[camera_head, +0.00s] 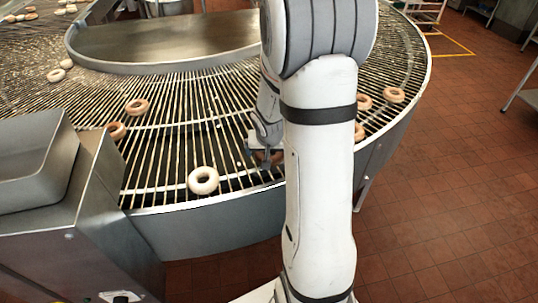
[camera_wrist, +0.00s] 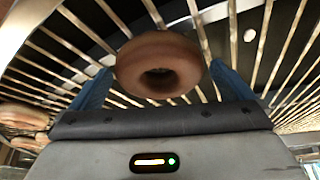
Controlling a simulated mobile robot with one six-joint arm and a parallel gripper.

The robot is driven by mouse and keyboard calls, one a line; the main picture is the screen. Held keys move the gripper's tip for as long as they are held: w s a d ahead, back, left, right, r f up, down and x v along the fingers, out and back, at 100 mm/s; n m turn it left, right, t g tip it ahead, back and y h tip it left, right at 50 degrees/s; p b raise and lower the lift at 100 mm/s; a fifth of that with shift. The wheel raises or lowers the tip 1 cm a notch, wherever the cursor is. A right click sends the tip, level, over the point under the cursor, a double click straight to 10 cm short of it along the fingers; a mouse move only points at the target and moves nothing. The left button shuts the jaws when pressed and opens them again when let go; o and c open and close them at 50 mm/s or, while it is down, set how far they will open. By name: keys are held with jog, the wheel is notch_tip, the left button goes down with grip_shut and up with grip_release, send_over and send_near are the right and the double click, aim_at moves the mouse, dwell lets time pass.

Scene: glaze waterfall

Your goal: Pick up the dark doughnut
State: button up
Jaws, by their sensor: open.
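A brown doughnut (camera_wrist: 130,62) fills the upper middle of the wrist view, lying on the conveyor's metal rods. My gripper (camera_wrist: 160,72) is open, with one blue finger on each side of this doughnut; I cannot tell whether they touch it. In the head view my gripper (camera_head: 263,150) is low over the conveyor, left of my white arm. A dark brown doughnut (camera_head: 272,155) shows there, partly hidden by the gripper.
A pale doughnut (camera_head: 203,170) lies on the curved rod conveyor (camera_head: 175,165), left of my gripper. Browner doughnuts (camera_head: 137,102) lie farther left, others (camera_head: 394,94) right of my arm. A metal machine housing (camera_head: 35,165) stands at left.

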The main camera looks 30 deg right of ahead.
jog(key=c, duration=0.9)
jog(key=shift+r, duration=0.15)
